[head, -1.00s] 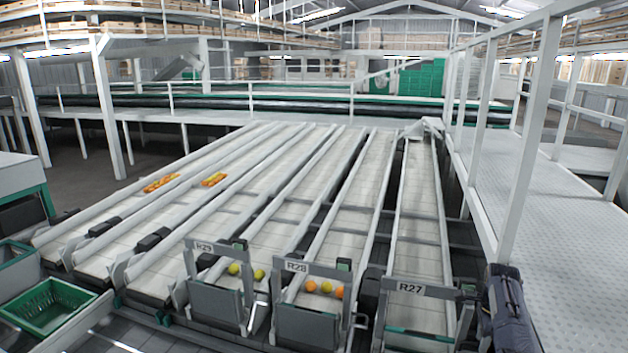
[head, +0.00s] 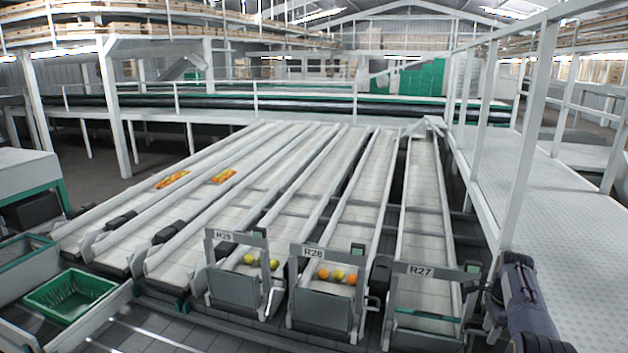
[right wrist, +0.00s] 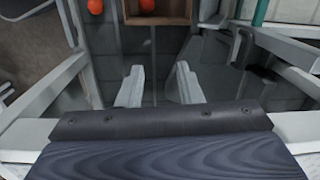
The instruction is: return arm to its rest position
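My right arm (head: 535,315) is at the lower right in the head view, a dark, thick link beside the walkway. Its fingertips cannot be made out there. In the right wrist view my right gripper (right wrist: 158,80) has two pale fingers standing apart with nothing between them. Dark floor lies beyond the fingers. My left gripper is not in view.
Sloping lanes end at gates labelled R29 (head: 223,236), R28 (head: 313,253) and R27 (head: 420,270). A green crate (head: 68,312) stands at lower left. A railed walkway (head: 570,220) runs along the right. A wooden box (right wrist: 180,18) shows ahead of the right gripper.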

